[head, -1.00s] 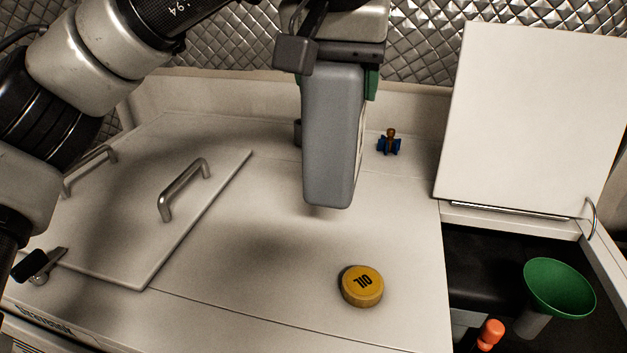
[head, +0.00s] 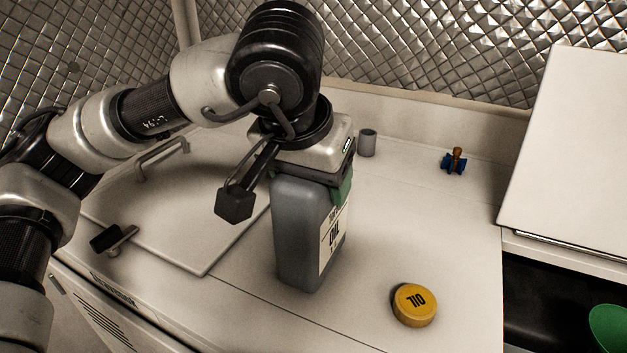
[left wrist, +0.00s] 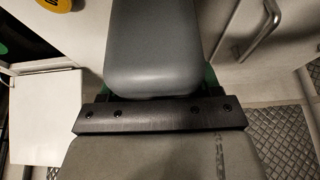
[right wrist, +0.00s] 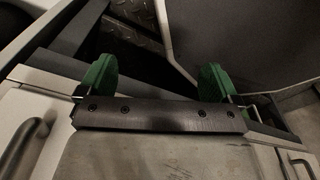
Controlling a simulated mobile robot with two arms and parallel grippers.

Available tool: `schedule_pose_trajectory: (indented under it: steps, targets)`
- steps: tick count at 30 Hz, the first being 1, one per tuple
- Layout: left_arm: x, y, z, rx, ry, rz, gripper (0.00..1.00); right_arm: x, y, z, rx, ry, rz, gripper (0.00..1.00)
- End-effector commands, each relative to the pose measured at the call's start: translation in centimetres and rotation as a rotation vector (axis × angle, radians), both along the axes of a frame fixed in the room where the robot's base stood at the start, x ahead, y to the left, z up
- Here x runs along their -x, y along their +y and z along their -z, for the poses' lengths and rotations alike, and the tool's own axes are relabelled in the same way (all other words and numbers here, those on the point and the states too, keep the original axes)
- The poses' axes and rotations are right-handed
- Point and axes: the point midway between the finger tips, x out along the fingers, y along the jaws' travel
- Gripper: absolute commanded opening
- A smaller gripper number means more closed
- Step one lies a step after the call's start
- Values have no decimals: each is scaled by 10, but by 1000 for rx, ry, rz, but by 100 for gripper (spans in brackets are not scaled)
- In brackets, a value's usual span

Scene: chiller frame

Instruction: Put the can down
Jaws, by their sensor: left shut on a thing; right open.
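The grey can (head: 295,235) with a white OIL label stands upright over the counter, its base at or very near the surface; I cannot tell if it touches. My left gripper (head: 318,180) is shut on the top of the can from above, with a green finger showing at its right side. In the left wrist view, the can (left wrist: 155,45) fills the space in front of the palm and hides most of the fingers. My right gripper (right wrist: 155,80) is open and empty in the right wrist view, with its green fingers apart; it is outside the head view.
A yellow OIL cap (head: 415,305) lies on the counter (head: 400,230), right of the can. A lid panel with handles (head: 215,240) is to the left. A small grey cup (head: 367,142) and a blue valve (head: 454,162) stand behind. A green funnel (head: 608,328) is in the dark opening at right.

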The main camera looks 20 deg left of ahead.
Motion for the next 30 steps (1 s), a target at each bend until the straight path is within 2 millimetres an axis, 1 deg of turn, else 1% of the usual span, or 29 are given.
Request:
schedule_pose_trajectory:
  steps: [1,3,10,13,14,15,17,18,26,29,30]
  targets:
    - [0,0,5,0,1,1,0,1,-1,-3,2,3,0,93]
    - [0,0,9,1,-2,0,0,3,-2,-3,3,4,-1,93]
    - [0,0,10,1,-3,0,0,4,-3,-1,4,7,-1,93]
    - [0,0,14,1,-3,0,0,5,-3,3,4,7,0,93]
    - [0,0,14,0,0,1,67,5,-3,2,4,8,0,93]
    - [0,0,13,0,0,1,73,5,-3,1,4,8,0,93]
    - [0,0,13,0,0,1,82,5,-3,1,4,8,0,93]
    - [0,0,13,0,0,1,88,5,-3,1,4,8,0,93]
    - [0,0,12,0,0,1,89,5,-3,0,4,9,0,93]
    - [0,0,7,1,-1,1,89,5,-3,-4,4,9,0,93]
    - [2,0,5,1,-2,1,89,5,-3,-1,4,9,0,93]
